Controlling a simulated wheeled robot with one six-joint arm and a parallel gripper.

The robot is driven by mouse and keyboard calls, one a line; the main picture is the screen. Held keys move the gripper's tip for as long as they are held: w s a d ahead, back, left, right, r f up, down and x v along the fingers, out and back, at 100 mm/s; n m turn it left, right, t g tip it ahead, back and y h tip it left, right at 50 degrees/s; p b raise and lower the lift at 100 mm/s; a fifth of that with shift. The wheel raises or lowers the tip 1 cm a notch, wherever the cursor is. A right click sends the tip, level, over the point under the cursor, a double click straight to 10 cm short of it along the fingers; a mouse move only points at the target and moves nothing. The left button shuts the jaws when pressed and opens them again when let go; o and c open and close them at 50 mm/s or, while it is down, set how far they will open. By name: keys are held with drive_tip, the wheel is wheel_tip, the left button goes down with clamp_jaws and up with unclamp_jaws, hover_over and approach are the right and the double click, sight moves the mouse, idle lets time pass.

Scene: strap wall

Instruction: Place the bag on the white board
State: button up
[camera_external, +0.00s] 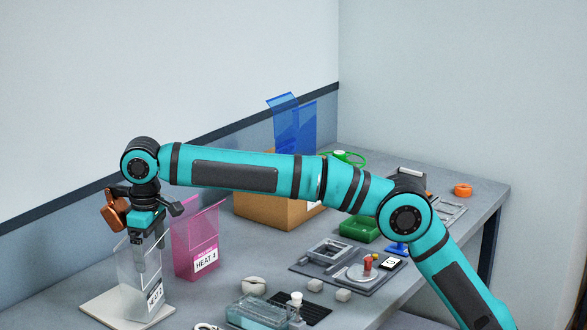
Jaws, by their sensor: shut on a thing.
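My gripper (140,262) points straight down over the white board (95,307) at the table's left end. It is shut on a clear, see-through bag (130,268) with a small white label on its lower right. The bag hangs upright at the board, and its lower edge is at or just above the board's surface; I cannot tell whether it touches. The fingertips show faintly through the bag.
A pink bag (198,240) marked "HEAT 4" stands just right of the board. A cardboard box (275,200) with blue sheets (294,128) is behind. A clear container (257,313), a grey tray (340,278) and a green tray (360,229) occupy the table.

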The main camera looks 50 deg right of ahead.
drive_tip(key=shift+f, duration=0.1)
drive_tip(key=o, duration=0.9)
wheel_tip(320, 180, up, 8)
drive_tip(key=shift+f, duration=0.25)
drive_tip(key=shift+r, duration=0.1)
